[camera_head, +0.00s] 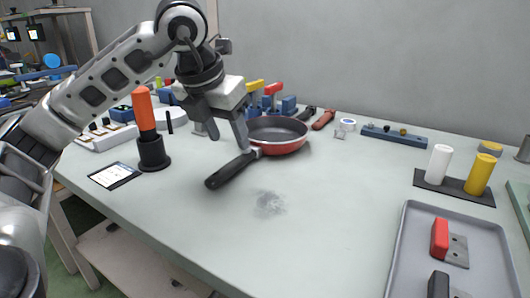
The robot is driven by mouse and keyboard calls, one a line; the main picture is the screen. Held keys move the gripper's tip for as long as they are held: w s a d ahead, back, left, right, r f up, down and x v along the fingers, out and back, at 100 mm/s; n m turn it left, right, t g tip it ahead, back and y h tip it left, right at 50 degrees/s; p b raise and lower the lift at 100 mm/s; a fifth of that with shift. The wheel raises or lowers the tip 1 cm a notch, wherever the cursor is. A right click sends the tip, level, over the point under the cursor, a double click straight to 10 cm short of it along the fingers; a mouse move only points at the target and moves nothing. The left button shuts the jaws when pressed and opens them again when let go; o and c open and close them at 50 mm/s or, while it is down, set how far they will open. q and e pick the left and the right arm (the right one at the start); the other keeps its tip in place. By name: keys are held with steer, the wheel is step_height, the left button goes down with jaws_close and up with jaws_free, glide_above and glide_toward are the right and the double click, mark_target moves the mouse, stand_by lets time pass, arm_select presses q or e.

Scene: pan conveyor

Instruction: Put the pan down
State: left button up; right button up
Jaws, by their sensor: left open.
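The pan (296,147) has a red outside, a dark inside and a black handle (233,169) pointing toward the lower left. It appears to rest upright on the light grey table (330,215). My left gripper (228,143) is open, with its two fingers pointing down just above and left of the joint between handle and pan. The fingers are empty, and one finger overlaps the pan's left edge in the picture, so I cannot tell whether it touches. My right gripper is not in view.
An orange-handled tool (145,108) stands in a black base at left, beside a tablet (114,176). A grey tray (402,262) lies front right, with white and yellow cylinders (478,174) behind it. Clamps and tools line the back. The table's middle is clear except for a dark smudge (270,203).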

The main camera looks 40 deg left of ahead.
mark_target(238, 158)
arm_select(q)
steer(key=x, duration=0.2)
steer(key=b+x, duration=0.1)
steer(key=x, duration=0.3)
steer(key=shift+d+b, duration=0.25)
steer(key=shift+b, duration=0.1)
steer(key=shift+w+f, duration=0.15)
steer(key=shift+f, duration=0.05)
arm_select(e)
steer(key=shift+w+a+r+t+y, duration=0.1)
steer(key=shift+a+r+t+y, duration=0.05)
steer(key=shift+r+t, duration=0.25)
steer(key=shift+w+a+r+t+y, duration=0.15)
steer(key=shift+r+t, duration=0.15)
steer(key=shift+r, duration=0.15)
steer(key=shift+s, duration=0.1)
arm_select(q)
steer(key=shift+r, duration=0.1)
jaws_close()
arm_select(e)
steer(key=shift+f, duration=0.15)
